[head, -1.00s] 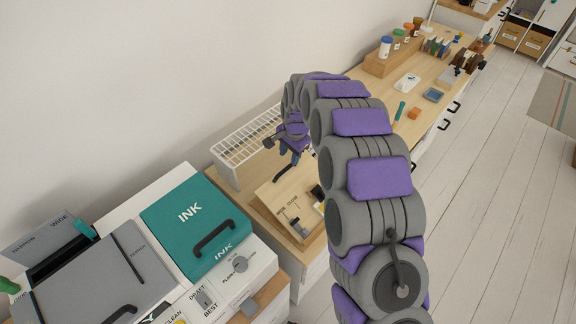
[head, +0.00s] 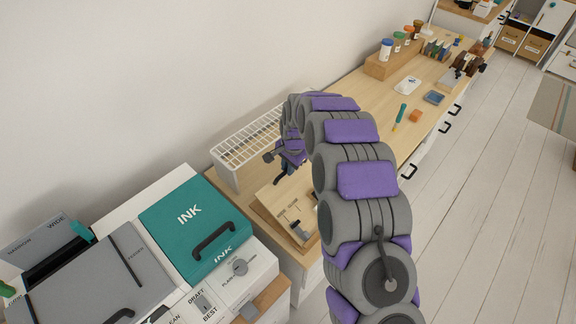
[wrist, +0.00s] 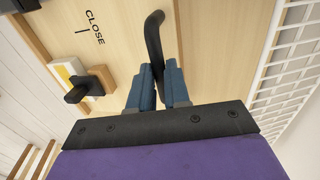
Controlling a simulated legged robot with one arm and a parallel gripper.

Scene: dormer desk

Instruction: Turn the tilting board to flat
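The tilting board (head: 270,200) is a pale wooden panel beside the white wire rack in the head view. It looks tilted there, but my arm hides part of it. In the wrist view the board (wrist: 115,35) fills the middle, with the word CLOSE and a black curved handle (wrist: 153,30). My gripper (wrist: 159,72) has its two blue fingers close together on either side of the handle's lower end, and looks shut on it. In the head view my gripper (head: 284,170) is at the board's upper edge; its fingertips are too small to tell apart.
A white wire rack (head: 245,140) stands behind the board, close to my gripper. A teal INK box (head: 190,215) and a grey printer (head: 85,280) are at the left. A dark knob on a block (wrist: 85,88) sits beside the fingers. The desk beyond my arm holds small items.

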